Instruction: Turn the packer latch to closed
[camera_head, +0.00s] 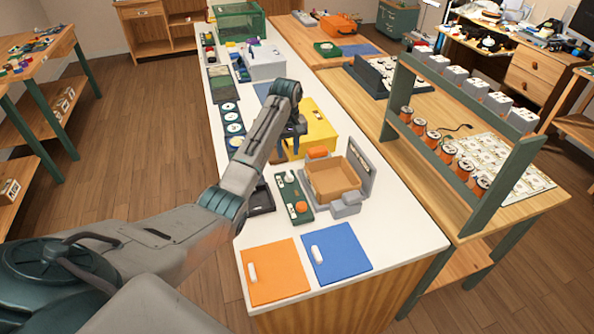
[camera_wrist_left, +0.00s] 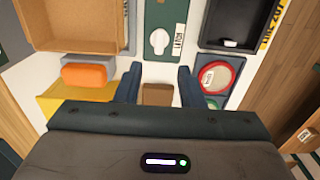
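The packer (camera_head: 347,196) is a grey frame with an open brown carton (camera_head: 331,181) in it. Beside it lies a green panel (camera_head: 293,195) with a white latch knob (camera_head: 289,177) and an orange button (camera_head: 302,207). In the left wrist view the white knob (camera_wrist_left: 159,41) sits on the panel beside a LATCH label (camera_wrist_left: 178,38). My left gripper (camera_head: 296,150) is above the table, beyond the panel's far end. In the left wrist view its two fingers (camera_wrist_left: 159,87) are apart, with the knob ahead of them and not between them. My right gripper is not in view.
A yellow box (camera_head: 315,122) and an orange block (camera_head: 317,152) stand close to my left gripper. A brown block (camera_wrist_left: 157,94) shows between the fingers in the wrist view. Orange (camera_head: 273,271) and blue (camera_head: 336,252) boards lie at the near end of the table.

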